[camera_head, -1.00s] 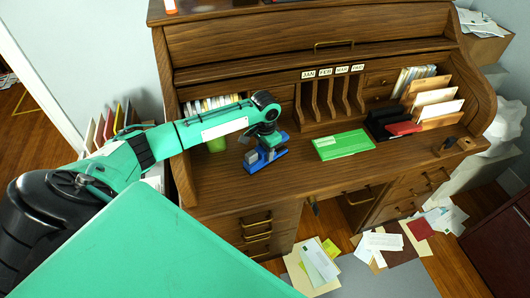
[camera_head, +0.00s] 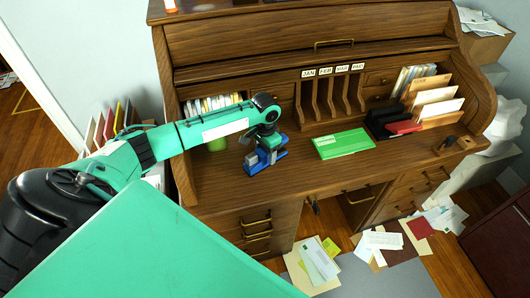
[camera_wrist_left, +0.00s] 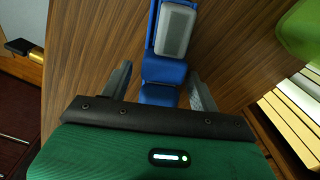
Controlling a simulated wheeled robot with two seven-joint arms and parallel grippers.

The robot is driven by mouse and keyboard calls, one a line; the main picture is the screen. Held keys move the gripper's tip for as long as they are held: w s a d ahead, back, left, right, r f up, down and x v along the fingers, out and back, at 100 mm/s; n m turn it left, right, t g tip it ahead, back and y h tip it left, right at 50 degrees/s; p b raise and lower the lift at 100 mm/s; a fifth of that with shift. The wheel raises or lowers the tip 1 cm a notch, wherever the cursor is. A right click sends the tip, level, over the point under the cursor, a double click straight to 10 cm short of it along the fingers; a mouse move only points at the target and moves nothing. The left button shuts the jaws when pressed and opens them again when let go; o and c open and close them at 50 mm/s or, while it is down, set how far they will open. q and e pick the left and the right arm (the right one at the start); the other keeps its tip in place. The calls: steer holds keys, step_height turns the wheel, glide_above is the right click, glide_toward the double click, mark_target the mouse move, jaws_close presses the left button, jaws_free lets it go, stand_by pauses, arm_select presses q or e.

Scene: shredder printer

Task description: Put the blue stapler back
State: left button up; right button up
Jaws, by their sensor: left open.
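The blue stapler (camera_head: 280,154) lies on the wooden desktop, left of the green folder, partly hidden by my left gripper. My left gripper (camera_head: 262,158) points down over it. In the left wrist view the stapler (camera_wrist_left: 163,71) shows its blue body and a grey pad on top. It lies lengthwise between the two open grey fingers of the left gripper (camera_wrist_left: 160,80), one finger on each side. Whether the fingers touch it cannot be told. My right gripper is not in view.
The green folder (camera_head: 343,144) lies flat on the desktop. Black and red items (camera_head: 392,124) and upright envelopes (camera_head: 437,102) stand at the right. Labelled slots (camera_head: 333,98) line the back. A green cup (camera_head: 217,144) stands behind my arm. Papers (camera_head: 318,262) litter the floor.

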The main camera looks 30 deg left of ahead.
arm_select(q)
step_height(320, 180, up, 12)
steer(key=shift+f+b, duration=0.25)
steer(key=shift+b, duration=0.05)
stand_by(0.4)
